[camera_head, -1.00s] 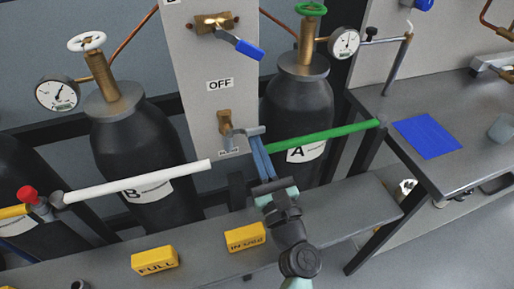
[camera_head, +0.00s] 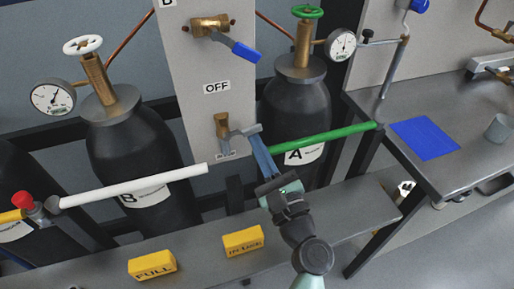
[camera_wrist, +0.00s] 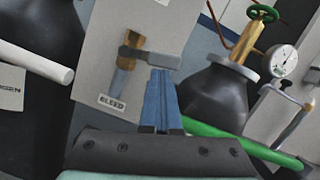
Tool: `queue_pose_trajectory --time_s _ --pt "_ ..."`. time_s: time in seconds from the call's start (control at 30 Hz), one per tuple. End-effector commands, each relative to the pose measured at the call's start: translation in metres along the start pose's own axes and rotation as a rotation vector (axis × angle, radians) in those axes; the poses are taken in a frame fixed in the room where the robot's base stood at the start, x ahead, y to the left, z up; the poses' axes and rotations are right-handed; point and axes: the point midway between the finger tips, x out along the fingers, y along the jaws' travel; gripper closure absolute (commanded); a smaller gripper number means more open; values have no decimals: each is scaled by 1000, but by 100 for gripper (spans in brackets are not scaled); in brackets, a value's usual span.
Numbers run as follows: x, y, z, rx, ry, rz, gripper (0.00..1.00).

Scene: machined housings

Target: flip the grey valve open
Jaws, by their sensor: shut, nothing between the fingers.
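The grey valve has a brass body (camera_head: 222,125) low on the light panel, under an OFF label. Its grey handle (camera_head: 246,131) sticks out to the right, nearly level. In the wrist view the handle (camera_wrist: 150,58) runs right from the brass body (camera_wrist: 132,42), with a grey stub (camera_wrist: 121,79) below and a BLEED label. My gripper (camera_head: 254,138) is shut and empty, its blue fingers side by side. In the wrist view the fingertips (camera_wrist: 159,72) are just below the handle's outer part; I cannot tell whether they touch it.
A blue-handled brass valve (camera_head: 211,25) is higher on the panel. A white bar (camera_head: 135,186) and a green bar (camera_head: 325,139) flank the valve before dark cylinders. Yellow FULL (camera_head: 152,265) and IN USE (camera_head: 243,241) blocks sit on the grey ledge (camera_head: 205,262) below.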

Motion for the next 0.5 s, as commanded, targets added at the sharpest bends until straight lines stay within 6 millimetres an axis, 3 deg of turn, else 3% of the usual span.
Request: queue_pose_trajectory --time_s 0.5 --pt "7 -10 29 -471 -7 115 100"
